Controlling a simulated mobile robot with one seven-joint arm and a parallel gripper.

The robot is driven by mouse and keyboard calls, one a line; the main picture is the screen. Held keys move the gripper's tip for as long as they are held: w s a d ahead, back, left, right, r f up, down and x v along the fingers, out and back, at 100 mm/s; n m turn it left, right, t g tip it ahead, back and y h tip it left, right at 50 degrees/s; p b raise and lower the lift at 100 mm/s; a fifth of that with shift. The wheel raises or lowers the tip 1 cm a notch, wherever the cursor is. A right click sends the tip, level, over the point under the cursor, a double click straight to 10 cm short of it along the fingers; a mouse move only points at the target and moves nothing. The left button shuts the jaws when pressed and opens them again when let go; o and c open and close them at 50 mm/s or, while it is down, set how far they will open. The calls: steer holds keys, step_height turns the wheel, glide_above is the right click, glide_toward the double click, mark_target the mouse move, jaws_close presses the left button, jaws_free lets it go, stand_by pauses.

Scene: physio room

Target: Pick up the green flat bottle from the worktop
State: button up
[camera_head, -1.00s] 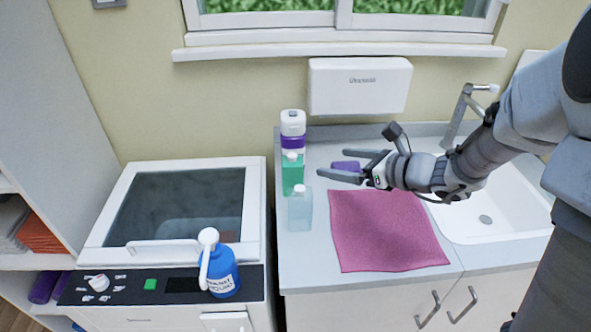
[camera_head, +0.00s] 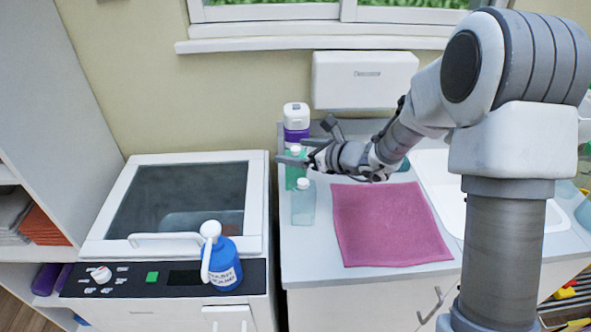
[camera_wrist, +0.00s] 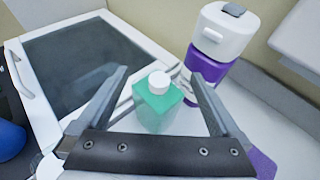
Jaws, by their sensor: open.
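The green flat bottle (camera_head: 293,175) with a white cap stands upright on the worktop (camera_head: 330,278), near its left edge. My gripper (camera_head: 288,152) is at the bottle's upper part in the head view and partly covers it. In the wrist view the green bottle (camera_wrist: 158,110) shows between the two spread fingers of my gripper (camera_wrist: 158,76), with visible gaps on both sides. The jaws are open and hold nothing.
A white-and-purple bottle (camera_head: 296,128) stands close behind the green one, and a pale blue bottle (camera_head: 303,208) close in front. A pink towel (camera_head: 388,225) lies to the right, by the sink. A blue pump bottle (camera_head: 222,266) stands on the white unit at left.

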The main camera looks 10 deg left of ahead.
steer(key=shift+w+a, duration=0.1)
steer(key=shift+a, duration=0.1)
jaws_close()
stand_by(0.4)
